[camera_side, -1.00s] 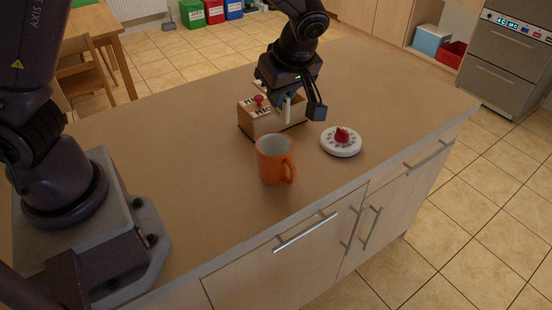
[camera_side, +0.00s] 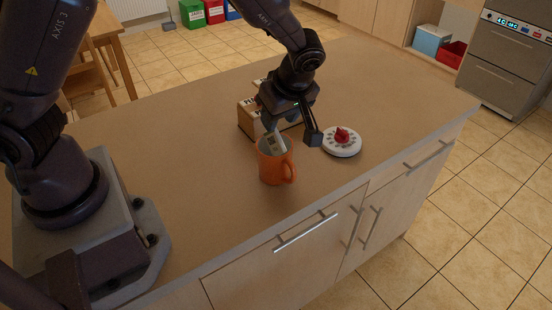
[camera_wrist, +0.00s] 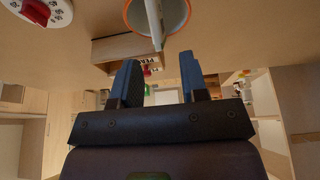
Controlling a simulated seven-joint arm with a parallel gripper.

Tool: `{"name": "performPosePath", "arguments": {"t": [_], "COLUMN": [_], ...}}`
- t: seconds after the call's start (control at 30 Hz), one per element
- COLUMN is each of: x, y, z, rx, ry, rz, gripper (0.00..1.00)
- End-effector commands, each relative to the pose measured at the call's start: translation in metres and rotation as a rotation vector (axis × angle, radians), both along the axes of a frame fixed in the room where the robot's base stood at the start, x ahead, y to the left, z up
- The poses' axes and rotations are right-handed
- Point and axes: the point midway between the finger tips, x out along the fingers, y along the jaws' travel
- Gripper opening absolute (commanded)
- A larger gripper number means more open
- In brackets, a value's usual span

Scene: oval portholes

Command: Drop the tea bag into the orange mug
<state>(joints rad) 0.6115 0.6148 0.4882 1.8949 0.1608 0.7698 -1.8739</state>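The orange mug (camera_side: 272,168) stands upright on the counter, handle to the right. The tea bag (camera_side: 277,144) is a pale, tilted packet at the mug's mouth, overlapping its rim. In the wrist view the tea bag (camera_wrist: 154,22) shows nearly edge-on across the mug's opening, with part of the orange rim (camera_wrist: 128,18) visible around it. Whether it rests in the mug or is still falling, I cannot tell. My gripper (camera_side: 291,130) is just above the mug. Its fingers (camera_wrist: 163,78) are spread with a clear gap, and the bag appears apart from them.
A labelled cardboard box (camera_side: 247,117) stands behind the mug, partly hidden by my gripper. A white round dial with a red knob (camera_side: 341,142) lies to the right of the mug. The counter (camera_side: 190,150) left of the mug is clear.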

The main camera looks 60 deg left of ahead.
Motion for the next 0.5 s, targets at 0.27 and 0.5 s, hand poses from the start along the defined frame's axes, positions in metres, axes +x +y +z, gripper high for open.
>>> {"name": "performPosePath", "arguments": {"t": [0.27,0.5], "x": [0.0,0.001], "y": [-0.001,-0.016], "z": [0.003,0.037], "rx": [-0.001,-0.003], "ry": [-0.002,-0.007], "rz": [-0.001,-0.005], "gripper": [0.4,0.4]}}
